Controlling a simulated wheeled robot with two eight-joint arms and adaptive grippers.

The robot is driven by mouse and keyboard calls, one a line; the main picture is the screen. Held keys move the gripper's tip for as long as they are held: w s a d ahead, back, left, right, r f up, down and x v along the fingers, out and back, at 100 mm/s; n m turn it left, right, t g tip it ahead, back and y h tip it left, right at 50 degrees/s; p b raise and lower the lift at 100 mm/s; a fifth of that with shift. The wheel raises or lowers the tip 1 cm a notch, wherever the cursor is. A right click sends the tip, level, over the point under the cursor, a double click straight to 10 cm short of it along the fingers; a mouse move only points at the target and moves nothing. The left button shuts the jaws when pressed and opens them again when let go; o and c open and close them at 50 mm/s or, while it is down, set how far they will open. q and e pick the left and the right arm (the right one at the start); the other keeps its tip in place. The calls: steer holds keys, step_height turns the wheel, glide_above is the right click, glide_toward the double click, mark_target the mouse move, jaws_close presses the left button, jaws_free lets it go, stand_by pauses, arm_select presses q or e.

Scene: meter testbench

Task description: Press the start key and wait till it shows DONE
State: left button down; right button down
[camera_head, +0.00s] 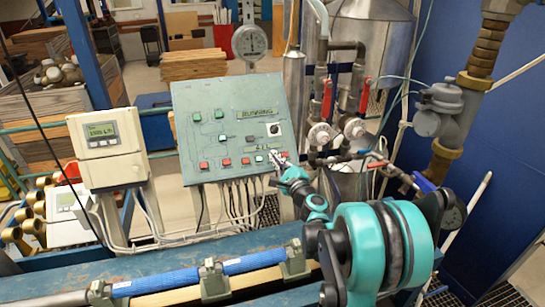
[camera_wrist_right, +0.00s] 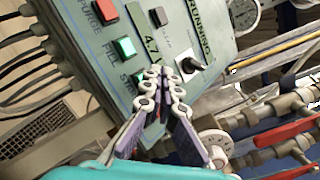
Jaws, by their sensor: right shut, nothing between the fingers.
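The grey-green control panel (camera_head: 228,128) stands in the middle of the head view. Its upper display (camera_head: 258,112) reads RUNNING, and this word also shows in the wrist view (camera_wrist_right: 198,30). A smaller display (camera_wrist_right: 152,44) shows what looks like 4.7. My right gripper (camera_head: 279,158) is at the panel's lower right corner, shut and empty. In the wrist view its fingertips (camera_wrist_right: 164,74) are together over the lower key row, by a label beginning ST. They largely cover the key there; I cannot tell whether they touch it. My left gripper is not in view.
A row of red and green keys (camera_head: 226,162) runs along the panel's lower part, with a black knob (camera_wrist_right: 190,65) above. Pipes and red-handled valves (camera_head: 327,98) stand close right of the gripper. A white meter box (camera_head: 106,140) is left. A blue pipe (camera_head: 245,263) crosses in front.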

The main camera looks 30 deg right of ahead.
steer(key=shift+r, duration=0.1)
steer(key=shift+s+a+r+p, duration=0.25)
steer(key=shift+s+r+p, duration=0.4)
steer(key=shift+s+r, duration=0.2)
steer(key=shift+s+a+r+p, duration=0.2)
steer(key=shift+s+r+p, duration=0.5)
steer(key=shift+s, duration=0.25)
steer(key=shift+r, duration=0.1)
steer(key=shift+s+a+r+p, duration=0.15)
steer(key=shift+s+r+p, duration=0.25)
steer(key=shift+s, duration=0.2)
stand_by(5.4)
